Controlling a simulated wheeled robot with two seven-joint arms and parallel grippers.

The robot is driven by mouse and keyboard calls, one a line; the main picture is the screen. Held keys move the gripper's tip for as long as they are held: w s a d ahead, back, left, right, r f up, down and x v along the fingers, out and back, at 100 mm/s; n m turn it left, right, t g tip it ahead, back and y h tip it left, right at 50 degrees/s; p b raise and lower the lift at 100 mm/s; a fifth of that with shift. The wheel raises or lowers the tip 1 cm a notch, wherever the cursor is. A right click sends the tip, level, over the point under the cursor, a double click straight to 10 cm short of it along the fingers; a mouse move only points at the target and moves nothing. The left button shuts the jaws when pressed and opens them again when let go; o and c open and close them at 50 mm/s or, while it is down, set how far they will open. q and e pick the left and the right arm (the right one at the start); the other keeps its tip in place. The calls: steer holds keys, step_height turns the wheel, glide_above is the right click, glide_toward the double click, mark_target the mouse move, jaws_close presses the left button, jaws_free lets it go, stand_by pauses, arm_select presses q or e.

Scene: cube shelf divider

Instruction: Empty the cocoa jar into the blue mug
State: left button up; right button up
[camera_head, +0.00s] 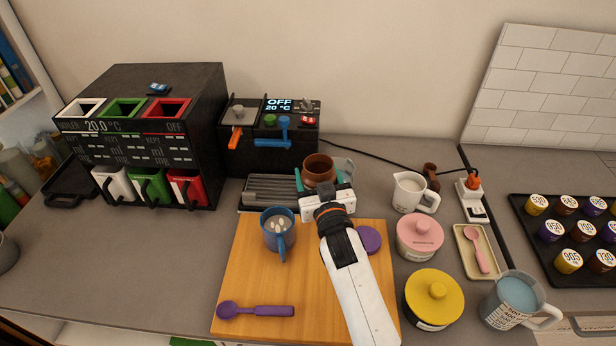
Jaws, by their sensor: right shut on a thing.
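The blue mug (277,238) stands upright on the wooden board, with several small white pieces inside. A round brown-topped vessel, apparently the cocoa jar (319,168), is at the far side of my right gripper (319,182). The gripper's teal fingers are on either side of it, and it is shut on the jar. The jar is up and to the right of the mug, near the drip tray. Its lower part is hidden by the gripper, and I cannot tell how full it is. A purple lid (369,240) lies on the board. My left gripper is not in view.
The wooden board (245,275) carries a purple spoon (256,310). A black machine with a drip tray (268,190) stands behind. A white jug (410,192), pink jar (419,237), yellow-lidded jar (433,297) and measuring jug (515,302) crowd the right.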

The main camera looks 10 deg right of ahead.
steer(key=shift+a+f+m, duration=0.15)
steer(key=shift+m, duration=0.15)
steer(key=w+d+r+p, duration=0.2)
steer(key=d+r+p, duration=0.2)
steer(key=d, duration=0.2)
steer(key=shift+p, duration=0.4)
steer(key=shift+a, duration=0.1)
steer(key=s+d+f+b, duration=0.2)
steer(key=s+f+b, duration=0.1)
steer(key=s, duration=0.9)
steer(key=s+d+f+h+b, duration=0.1)
steer(key=s+f+b, duration=0.3)
steer(key=s, duration=0.8)
steer(key=shift+s+d+f+m+h+b, duration=0.25)
steer(key=shift+d+m+b, duration=0.2)
steer(key=shift+b, duration=0.75)
